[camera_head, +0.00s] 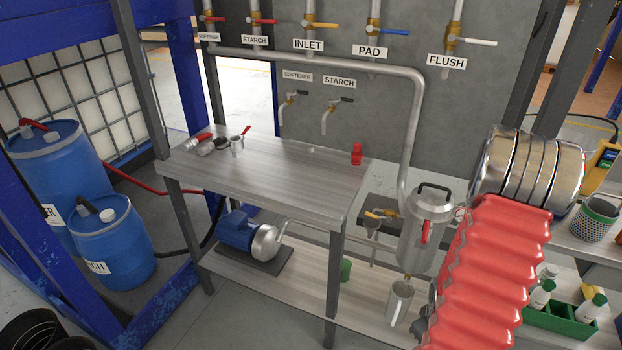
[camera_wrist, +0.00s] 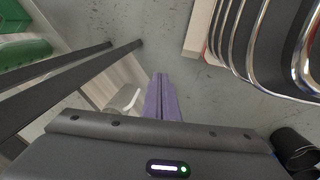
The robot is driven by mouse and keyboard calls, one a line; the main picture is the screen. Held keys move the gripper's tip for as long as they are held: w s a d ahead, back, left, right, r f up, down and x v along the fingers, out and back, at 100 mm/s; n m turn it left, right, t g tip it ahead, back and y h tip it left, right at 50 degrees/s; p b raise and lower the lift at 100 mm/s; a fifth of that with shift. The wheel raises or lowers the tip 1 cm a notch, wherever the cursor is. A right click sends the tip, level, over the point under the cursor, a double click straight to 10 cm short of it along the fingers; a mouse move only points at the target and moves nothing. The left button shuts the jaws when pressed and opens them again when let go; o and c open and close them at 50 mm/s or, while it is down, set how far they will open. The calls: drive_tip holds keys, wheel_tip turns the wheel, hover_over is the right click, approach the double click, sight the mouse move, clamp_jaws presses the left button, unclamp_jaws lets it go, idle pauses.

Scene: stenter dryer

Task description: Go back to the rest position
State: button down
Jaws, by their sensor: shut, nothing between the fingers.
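My gripper (camera_wrist: 160,82) shows in the wrist view as two purple fingers pressed together, with nothing between them. It points down past shelf edges and dark rails toward the grey floor. The fingers appear free of contact, though their distance from the things below is hard to judge. My gripper is not visible in the head view. There, my red-sleeved arm with its chrome rings fills the right side and hides part of the benches behind.
A steel workbench (camera_head: 290,172) holds hand tools, a small cup (camera_head: 237,146) and a red object (camera_head: 356,154). A lidded metal vessel (camera_head: 425,232) hangs above a metal jug (camera_head: 399,302). Blue drums (camera_head: 110,240) stand left. A green crate (camera_head: 560,321) holds bottles. Labelled valves line the wall.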

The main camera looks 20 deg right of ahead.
drive_tip(key=w+a+r+t, duration=0.2)
drive_tip(key=a+r, duration=1.4)
drive_tip(key=r, duration=0.4)
drive_tip(key=w+a+r+t+y, duration=0.1)
drive_tip(key=w+a+r+t, duration=0.2)
drive_tip(key=a+r, duration=1.3)
wheel_tip(320, 180, up, 4)
drive_tip(key=shift+w+a+r, duration=0.1)
drive_tip(key=shift+w+a, duration=0.25)
drive_tip(key=shift+a, duration=0.05)
drive_tip(key=shift+d, duration=0.1)
